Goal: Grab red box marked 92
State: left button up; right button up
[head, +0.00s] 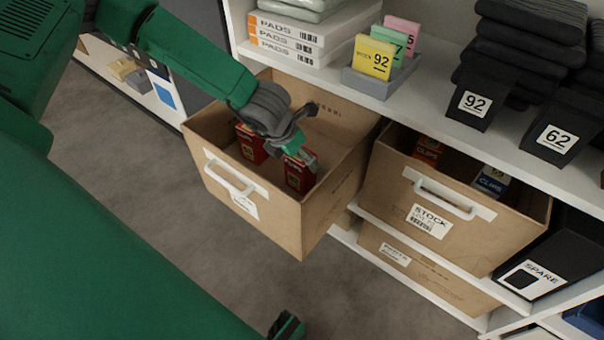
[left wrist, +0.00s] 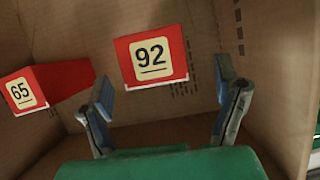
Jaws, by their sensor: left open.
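The red box marked 92 (left wrist: 150,82) stands inside an open cardboard carton (head: 318,222), its pale number label facing the left wrist camera. A second red box, marked 65 (left wrist: 65,80), stands to its left in that view. In the head view two red boxes show in the carton, one at the right (head: 297,178) and one at the left (head: 250,150); their numbers cannot be read there. My left gripper (head: 310,136) reaches into the carton from above. In the left wrist view its fingers (left wrist: 165,90) are apart and empty, with box 92 beyond them, not held.
The carton's walls and front handle (head: 230,178) surround the boxes. A second carton marked STOCK (head: 460,235) stands to its right on the shelf. Above are a shelf edge (head: 455,122), a grey tray of cards (head: 372,84) and black bins marked 92 (head: 474,104) and 62 (head: 556,140).

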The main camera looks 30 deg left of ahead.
pick_arm(q)
jog(key=shift+w+a+f, duration=0.1)
jog(key=shift+a+f, duration=0.1)
jog(key=shift+f, duration=0.05)
jog(key=shift+w+a+f, duration=0.1)
jog(key=shift+a+f, duration=0.05)
jog(key=shift+f, duration=0.2)
jog(key=b+x, duration=0.2)
jog(key=x, duration=0.1)
jog(key=shift+w+f+b, duration=0.15)
jog(key=shift+f+b, duration=0.1)
jog(key=shift+b, duration=0.15)
jog(key=shift+w+d+f, duration=0.25)
jog(key=shift+d, duration=0.1)
jog(key=shift+a, duration=0.15)
jog(key=shift+c, duration=1.2)
jog(key=shift+a, duration=0.15)
jog(key=c, duration=1.2)
pick_arm(e)
jog(key=f, duration=0.2)
jog(key=shift+a+f, duration=0.2)
jog(key=shift+f, duration=0.2)
